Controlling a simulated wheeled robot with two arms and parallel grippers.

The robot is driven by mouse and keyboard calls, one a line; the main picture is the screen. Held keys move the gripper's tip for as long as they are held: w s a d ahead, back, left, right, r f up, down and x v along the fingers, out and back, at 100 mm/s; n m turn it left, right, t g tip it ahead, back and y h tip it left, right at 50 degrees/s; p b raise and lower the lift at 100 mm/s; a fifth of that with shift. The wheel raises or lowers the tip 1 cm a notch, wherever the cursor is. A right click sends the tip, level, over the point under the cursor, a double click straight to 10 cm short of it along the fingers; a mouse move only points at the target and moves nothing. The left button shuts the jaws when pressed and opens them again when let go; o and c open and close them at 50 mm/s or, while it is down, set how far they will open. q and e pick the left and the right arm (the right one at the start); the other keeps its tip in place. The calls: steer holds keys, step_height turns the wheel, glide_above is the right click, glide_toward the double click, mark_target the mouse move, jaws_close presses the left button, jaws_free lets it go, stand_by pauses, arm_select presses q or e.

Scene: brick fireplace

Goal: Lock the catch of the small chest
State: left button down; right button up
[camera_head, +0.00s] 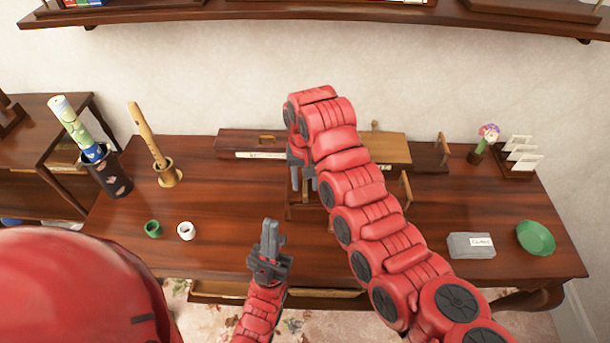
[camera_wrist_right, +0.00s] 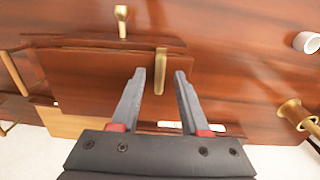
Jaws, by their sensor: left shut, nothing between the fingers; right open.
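The small chest (camera_head: 298,211) is a dark wooden box on the table, mostly hidden by my right arm in the head view. In the right wrist view a dark wooden surface that looks like the chest (camera_wrist_right: 95,82) fills the left middle. A brass bar that looks like its catch (camera_wrist_right: 161,60) lies near the right end of that surface, just beyond the fingertips. My right gripper (camera_wrist_right: 159,73) is open and empty. In the head view the right gripper (camera_head: 303,178) is over the chest. My left gripper (camera_head: 269,226) is shut and empty, in front and left of the chest.
A green ring (camera_head: 153,229) and white ring (camera_head: 186,231) lie left. Beyond them stand a brass pot (camera_head: 169,177) and dark vase (camera_head: 116,182). A grey box (camera_head: 471,246) and green bowl (camera_head: 535,238) are right. A long box (camera_head: 232,141) lies behind.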

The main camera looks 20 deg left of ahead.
mark_target(305, 186)
step_height(305, 186, up, 17)
steer(key=shift+r+b, duration=0.2)
steer(key=shift+b, duration=0.2)
stand_by(0.5)
